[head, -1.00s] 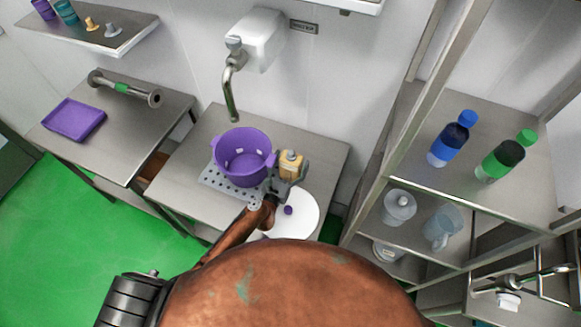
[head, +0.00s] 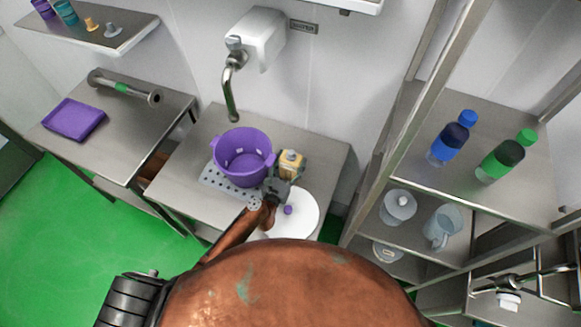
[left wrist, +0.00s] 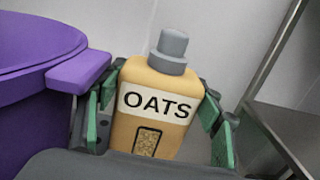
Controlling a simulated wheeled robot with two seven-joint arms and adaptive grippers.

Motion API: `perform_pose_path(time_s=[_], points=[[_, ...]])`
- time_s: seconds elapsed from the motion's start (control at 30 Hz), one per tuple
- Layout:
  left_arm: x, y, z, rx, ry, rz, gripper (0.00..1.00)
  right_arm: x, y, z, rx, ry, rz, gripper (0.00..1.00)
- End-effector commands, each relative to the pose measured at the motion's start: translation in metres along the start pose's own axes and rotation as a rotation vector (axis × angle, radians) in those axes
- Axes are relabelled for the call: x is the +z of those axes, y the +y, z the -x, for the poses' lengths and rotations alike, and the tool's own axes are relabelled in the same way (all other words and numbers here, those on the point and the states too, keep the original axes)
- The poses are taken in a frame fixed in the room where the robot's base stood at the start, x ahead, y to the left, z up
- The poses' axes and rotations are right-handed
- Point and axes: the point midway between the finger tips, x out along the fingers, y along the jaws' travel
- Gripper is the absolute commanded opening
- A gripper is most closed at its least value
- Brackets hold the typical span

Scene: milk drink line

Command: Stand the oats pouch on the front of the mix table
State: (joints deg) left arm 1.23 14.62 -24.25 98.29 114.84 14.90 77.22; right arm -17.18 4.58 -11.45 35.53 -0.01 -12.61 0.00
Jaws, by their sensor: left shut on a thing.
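The oats pouch (head: 291,161) is a tan container with a grey cap and an OATS label. It is upright at the mix table (head: 314,160), just right of the purple pot. In the left wrist view the pouch (left wrist: 158,105) is between the green-padded fingers, cap up and leaning slightly. My left gripper (head: 279,184) is shut on its body from the front. The pouch's base is hidden, so I cannot tell whether it touches the table. My right gripper is in neither view now.
The purple pot (head: 242,158) stands on a perforated plate (head: 213,180), close left of the gripper. A white round lid (head: 305,214) with a purple knob lies at the table's front right. A tap (head: 230,90) hangs above. A shelf rack (head: 400,130) stands to the right.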

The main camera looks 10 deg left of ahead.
Motion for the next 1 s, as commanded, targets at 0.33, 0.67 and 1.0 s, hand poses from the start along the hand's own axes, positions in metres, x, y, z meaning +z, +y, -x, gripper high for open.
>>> perform_pose_path(time_s=[0.33, 0.67, 1.0], points=[[0.002, 0.000, -0.001, -0.001, -0.004, -0.001, 0.03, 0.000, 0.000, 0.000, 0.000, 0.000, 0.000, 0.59], [0.017, -0.012, -0.001, -0.002, -0.006, 0.001, 0.03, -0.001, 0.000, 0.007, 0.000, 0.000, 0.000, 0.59], [0.055, -0.080, -0.001, -0.003, -0.008, 0.004, 0.03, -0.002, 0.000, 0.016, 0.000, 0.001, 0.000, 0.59]])
